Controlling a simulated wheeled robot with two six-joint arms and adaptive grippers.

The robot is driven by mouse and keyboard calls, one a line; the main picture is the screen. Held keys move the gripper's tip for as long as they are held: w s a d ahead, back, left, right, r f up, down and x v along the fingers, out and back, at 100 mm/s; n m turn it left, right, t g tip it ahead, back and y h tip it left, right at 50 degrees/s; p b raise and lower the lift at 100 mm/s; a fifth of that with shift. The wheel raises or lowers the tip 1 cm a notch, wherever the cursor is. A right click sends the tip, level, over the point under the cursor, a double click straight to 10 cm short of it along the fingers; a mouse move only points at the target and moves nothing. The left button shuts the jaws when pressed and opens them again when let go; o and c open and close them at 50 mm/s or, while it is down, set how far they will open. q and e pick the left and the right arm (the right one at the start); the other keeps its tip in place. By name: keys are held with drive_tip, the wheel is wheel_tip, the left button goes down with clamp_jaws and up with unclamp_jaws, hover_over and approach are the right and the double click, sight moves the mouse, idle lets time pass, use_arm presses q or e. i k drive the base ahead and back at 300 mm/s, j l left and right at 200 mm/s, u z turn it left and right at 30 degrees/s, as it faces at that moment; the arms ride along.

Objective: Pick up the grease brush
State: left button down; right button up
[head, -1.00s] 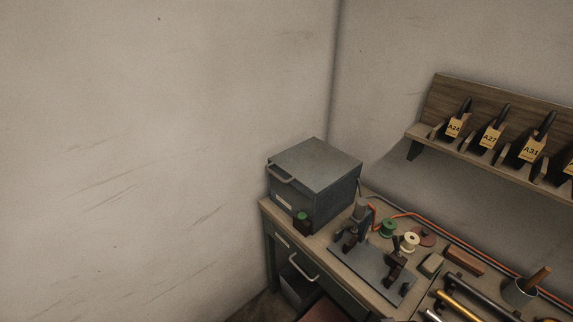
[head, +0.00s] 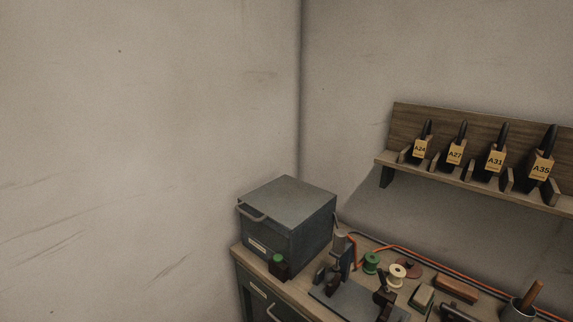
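A brown wooden handle (head: 534,293) sticks up, tilted, from a grey cup (head: 520,311) on the workbench at the lower right of the head view. Its lower end is hidden inside the cup, so I cannot tell for sure that it is the grease brush. The bottom of the cup is cut off by the frame edge. Neither of my grippers shows.
A dark fixture (head: 345,299), green spool (head: 371,262), cream spool (head: 396,275) and wooden block (head: 457,289) lie between. A wall shelf (head: 470,178) holds tagged tools.

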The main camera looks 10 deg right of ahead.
sight(530, 296)
drive_tip(key=z, duration=2)
